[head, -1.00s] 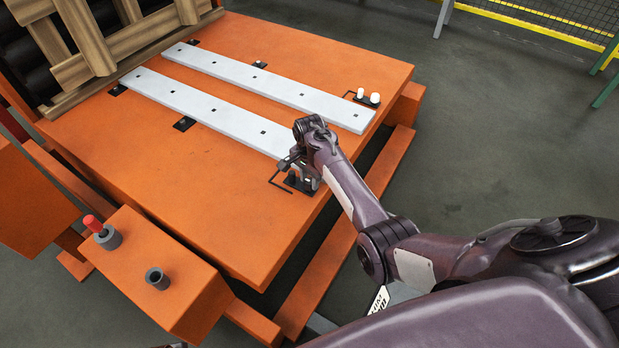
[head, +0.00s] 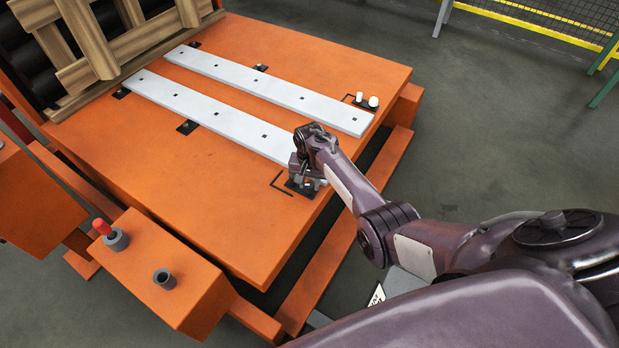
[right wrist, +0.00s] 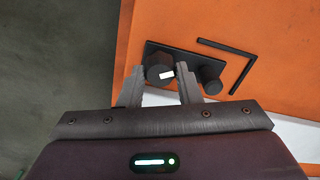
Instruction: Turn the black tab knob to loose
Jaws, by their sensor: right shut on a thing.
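A black knob with a small white mark (right wrist: 158,74) sits on a black plate (right wrist: 184,60) at the near end of the closer steel strip (head: 225,120). My right gripper (right wrist: 158,80) is shut on this knob, one finger on each side of it. In the head view my right gripper (head: 303,180) is low over the same plate, and its own arm largely hides the knob there. A second black knob (right wrist: 211,79) stands beside it on the plate, just outside the fingers. My left gripper is not in view.
Another steel strip (head: 270,92) lies parallel, with a plate bearing two white knobs (head: 367,101) at its end. A black L-shaped line (head: 278,187) marks the orange table (head: 190,200). A box with a red button (head: 101,226) stands at the lower left.

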